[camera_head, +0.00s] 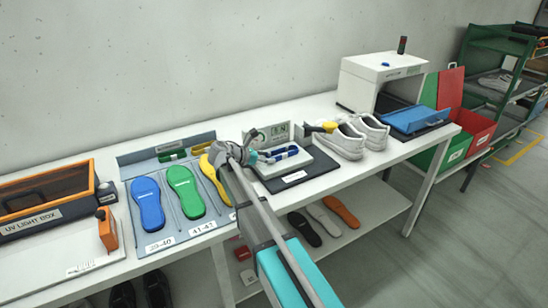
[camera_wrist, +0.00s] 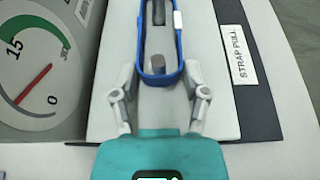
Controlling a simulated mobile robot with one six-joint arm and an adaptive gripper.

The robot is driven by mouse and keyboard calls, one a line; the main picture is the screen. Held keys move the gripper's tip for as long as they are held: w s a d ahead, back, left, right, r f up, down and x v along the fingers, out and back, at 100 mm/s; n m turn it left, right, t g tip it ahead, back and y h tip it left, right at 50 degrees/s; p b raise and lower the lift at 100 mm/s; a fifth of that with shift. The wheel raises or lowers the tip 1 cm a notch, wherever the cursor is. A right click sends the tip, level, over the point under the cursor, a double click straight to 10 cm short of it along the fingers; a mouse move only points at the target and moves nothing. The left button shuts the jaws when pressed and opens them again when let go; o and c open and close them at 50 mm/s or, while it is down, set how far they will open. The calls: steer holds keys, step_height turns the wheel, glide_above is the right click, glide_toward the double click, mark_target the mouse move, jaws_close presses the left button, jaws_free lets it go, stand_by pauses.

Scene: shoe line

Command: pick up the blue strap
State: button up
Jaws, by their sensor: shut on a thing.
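The blue strap (camera_wrist: 142,45) is a narrow loop in the wrist view, with a white piece on its right side and a grey peg inside its near end. In the head view the strap (camera_head: 284,152) lies over the white block of the strap pull station. My gripper (camera_wrist: 161,75) has a finger on each side of the loop's near end and is shut on it. In the head view my gripper (camera_head: 255,158) reaches the station's left side. I cannot tell whether the strap is lifted off the station.
A dial gauge (camera_wrist: 35,65) stands close on the left of my gripper. White sneakers (camera_head: 345,138) sit right of the station. Blue, green and yellow insoles (camera_head: 185,190) lie in a tray on the left. A white machine (camera_head: 375,75) stands at the back right.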

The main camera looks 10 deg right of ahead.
steer(key=shift+c, duration=1.1)
steer(key=shift+r, duration=0.1)
step_height(320, 180, up, 18)
steer(key=p, duration=1.8)
